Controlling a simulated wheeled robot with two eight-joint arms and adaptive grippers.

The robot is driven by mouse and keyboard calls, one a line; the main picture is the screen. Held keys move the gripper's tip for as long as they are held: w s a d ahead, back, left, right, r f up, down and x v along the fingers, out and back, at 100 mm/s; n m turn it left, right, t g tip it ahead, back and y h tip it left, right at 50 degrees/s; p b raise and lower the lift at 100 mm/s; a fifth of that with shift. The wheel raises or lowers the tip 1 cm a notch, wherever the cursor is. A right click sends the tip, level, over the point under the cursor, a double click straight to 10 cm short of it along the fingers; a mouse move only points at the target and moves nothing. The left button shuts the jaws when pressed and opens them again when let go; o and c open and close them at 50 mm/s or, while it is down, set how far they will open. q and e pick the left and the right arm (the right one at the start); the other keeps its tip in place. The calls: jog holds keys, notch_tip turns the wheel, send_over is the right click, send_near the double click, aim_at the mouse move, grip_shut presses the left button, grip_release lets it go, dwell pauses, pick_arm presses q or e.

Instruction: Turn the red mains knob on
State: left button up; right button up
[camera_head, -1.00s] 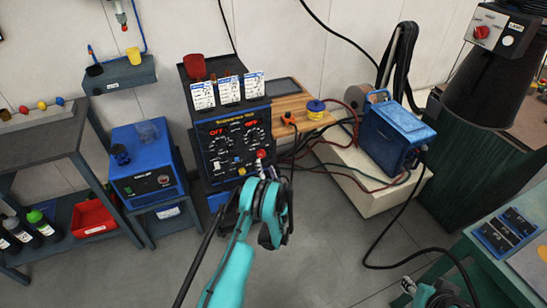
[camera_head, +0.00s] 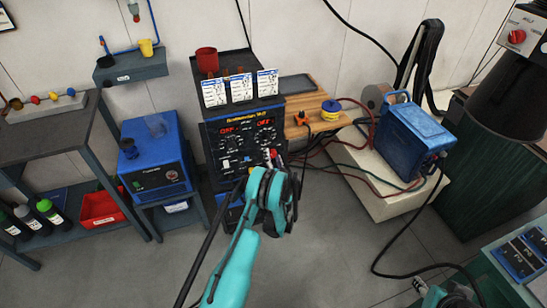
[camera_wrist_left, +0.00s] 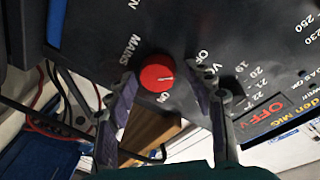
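The welder (camera_head: 243,130) is a dark cabinet with a blue-edged front panel and red OFF readouts. In the head view the knob (camera_head: 272,153) is a small red spot just beyond my left gripper (camera_head: 271,165). In the left wrist view my left gripper (camera_wrist_left: 167,84) is open, one finger on either side of the knob; I cannot tell if they touch it. A teal part of my right arm (camera_head: 445,294) shows at bottom right; its fingers are unclear.
A blue machine (camera_head: 157,160) stands left of the welder. A red cup (camera_head: 207,60) stands on the welder. Grey floor lies in front.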

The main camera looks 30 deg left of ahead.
pick_arm(q)
jog(key=c, duration=0.8)
jog(key=shift+m, duration=0.3)
jog(key=m, duration=0.3)
jog(key=shift+m, duration=0.3)
jog(key=m+g, duration=0.1)
jog(key=m, duration=0.3)
jog(key=shift+w, duration=0.1)
jog(key=m+g, duration=0.1)
jog(key=m, duration=0.3)
jog(key=shift+d, duration=0.1)
jog(key=m+g, duration=0.1)
jog(key=m, duration=0.2)
jog(key=shift+w+m, duration=0.1)
jog(key=shift+m, duration=0.3)
jog(key=shift+y, duration=0.3)
jog(key=shift+r, duration=0.1)
